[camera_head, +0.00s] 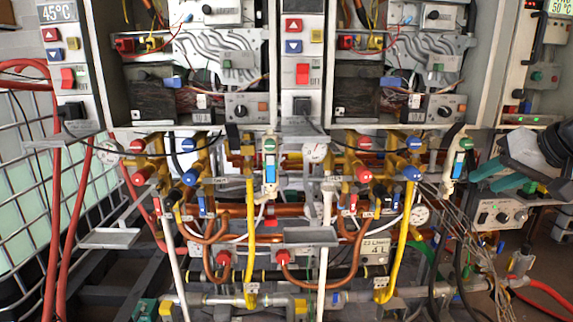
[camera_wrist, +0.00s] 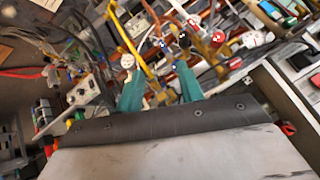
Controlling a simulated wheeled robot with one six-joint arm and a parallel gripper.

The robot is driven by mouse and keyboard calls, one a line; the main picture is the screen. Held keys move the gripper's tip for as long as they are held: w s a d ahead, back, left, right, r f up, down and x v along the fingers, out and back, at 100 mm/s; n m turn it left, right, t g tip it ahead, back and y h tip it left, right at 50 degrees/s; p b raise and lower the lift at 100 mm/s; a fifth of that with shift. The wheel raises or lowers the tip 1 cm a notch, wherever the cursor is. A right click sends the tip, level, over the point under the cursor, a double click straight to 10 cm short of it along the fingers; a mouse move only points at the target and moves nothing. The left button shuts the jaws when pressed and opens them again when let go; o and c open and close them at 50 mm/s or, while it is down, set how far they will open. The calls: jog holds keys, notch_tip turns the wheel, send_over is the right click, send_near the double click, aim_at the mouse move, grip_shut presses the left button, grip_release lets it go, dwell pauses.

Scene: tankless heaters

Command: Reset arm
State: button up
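My gripper (camera_head: 480,180) is at the right of the head view, in front of the heater's lower right corner. Its two teal fingers point left and stand apart, with nothing seen between them. In the wrist view my gripper (camera_wrist: 158,80) also shows its fingers spread, with pipes and valves beyond the tips. A white fitting with green and blue parts (camera_head: 461,160) is just left of the fingertips in the head view. I cannot tell whether they touch. My dark wrist and arm run off the right edge.
Two open heater units with a red switch (camera_head: 302,74) between them fill the top. Below are red and blue valves (camera_head: 412,174), copper pipes and yellow hoses (camera_head: 250,230). A grey control box (camera_head: 498,214) and loose wires lie below my gripper. A white cage tank (camera_head: 30,170) stands left.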

jog(key=s+a+f+n+g+h, duration=0.1)
jog(key=s+a+f+g, duration=0.2)
jog(key=s, duration=0.7)
jog(key=s+a+f+n+g+h, duration=0.1)
jog(key=s+a+f+g, duration=0.3)
jog(key=s+a+f, duration=0.4)
jog(key=s, duration=0.3)
jog(key=shift+a+n+h, duration=0.3)
jog(key=shift+a+h, duration=0.05)
jog(key=shift+h, duration=0.05)
jog(key=shift+f, duration=0.1)
